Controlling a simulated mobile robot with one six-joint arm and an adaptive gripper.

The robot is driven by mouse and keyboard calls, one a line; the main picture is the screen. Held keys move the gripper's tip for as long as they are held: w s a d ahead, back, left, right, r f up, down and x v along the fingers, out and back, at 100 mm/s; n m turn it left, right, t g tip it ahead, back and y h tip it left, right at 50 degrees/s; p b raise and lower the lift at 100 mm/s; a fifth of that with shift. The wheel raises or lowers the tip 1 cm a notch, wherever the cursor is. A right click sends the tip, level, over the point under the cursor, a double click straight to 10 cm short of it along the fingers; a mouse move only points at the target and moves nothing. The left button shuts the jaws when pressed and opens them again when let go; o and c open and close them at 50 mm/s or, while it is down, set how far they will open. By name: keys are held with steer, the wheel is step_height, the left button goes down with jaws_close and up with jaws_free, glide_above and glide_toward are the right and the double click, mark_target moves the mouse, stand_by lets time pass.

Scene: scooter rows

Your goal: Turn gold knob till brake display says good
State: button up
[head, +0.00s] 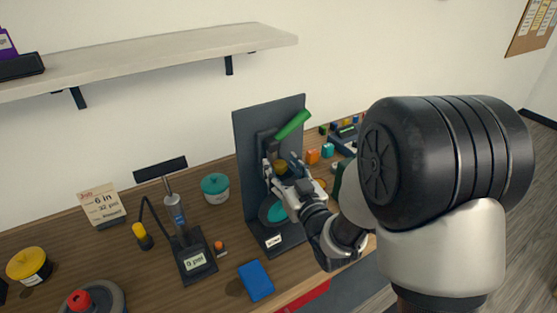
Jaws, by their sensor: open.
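The gold knob (281,168) sits on the front of an upright dark stand (243,150) on the bench. My gripper (279,175) is open, with one finger on each side of the knob. I cannot tell whether the fingers touch it. A green lever (293,125) sticks up to the right above the knob. A dark disc with a teal centre (276,211) is low on the stand, partly hidden by my gripper. A small white display (273,241) is on the stand's base; its text is too small to read.
A pump with a psi display (195,262) stands left of the stand. A blue block (256,281) lies near the front edge. A teal tub (215,188) and small coloured blocks (313,156) are nearby. A shelf (150,60) hangs above. My arm hides the bench's right side.

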steer(key=shift+s, duration=0.1)
steer(key=shift+c, duration=0.6)
steer(key=c, duration=0.9)
steer(key=shift+b, duration=0.4)
steer(key=shift+c, duration=0.2)
